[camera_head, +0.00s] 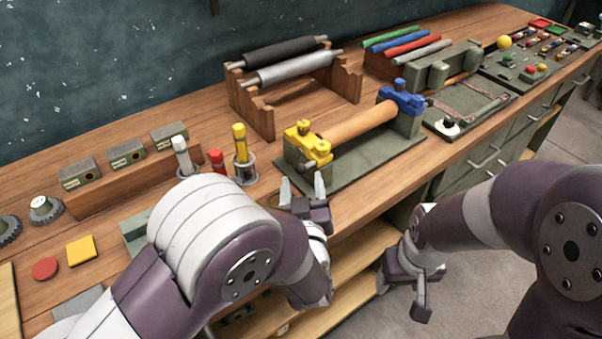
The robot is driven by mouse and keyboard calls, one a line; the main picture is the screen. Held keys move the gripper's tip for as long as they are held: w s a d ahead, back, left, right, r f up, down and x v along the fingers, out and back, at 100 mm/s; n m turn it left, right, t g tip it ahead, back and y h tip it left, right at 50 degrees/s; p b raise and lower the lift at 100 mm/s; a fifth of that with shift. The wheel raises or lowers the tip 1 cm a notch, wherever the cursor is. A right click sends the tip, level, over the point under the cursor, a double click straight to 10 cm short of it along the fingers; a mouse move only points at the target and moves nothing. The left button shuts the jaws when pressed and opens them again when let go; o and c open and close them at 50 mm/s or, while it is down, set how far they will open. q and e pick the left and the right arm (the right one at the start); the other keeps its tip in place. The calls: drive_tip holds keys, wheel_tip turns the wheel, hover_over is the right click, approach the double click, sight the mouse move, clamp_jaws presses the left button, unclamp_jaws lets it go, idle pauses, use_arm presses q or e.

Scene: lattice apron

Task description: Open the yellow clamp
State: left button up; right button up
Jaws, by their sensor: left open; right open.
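The yellow clamp (308,142) sits at the left end of a wooden roller (358,124) on a dark green fixture. A blue clamp (402,97) sits at the roller's right end. The yellow clamp looks lowered over the roller's end, but I cannot tell its latch state. My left gripper (302,188) is open and empty, with its fingers pointing up just in front of the yellow clamp, apparently not touching it. My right gripper (405,286) hangs open and empty beyond the bench's front edge, low over the floor.
Left of the clamp stand white (182,154), red (217,160) and yellow (240,142) handled tools in holders. Behind is a wooden rack (262,117) with a black and a grey roller. A control panel (522,68) lies far right. The fixture's base plate (372,165) has bare room in front of the roller.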

use_arm(q)
drive_tip(key=shift+w, duration=1.35)
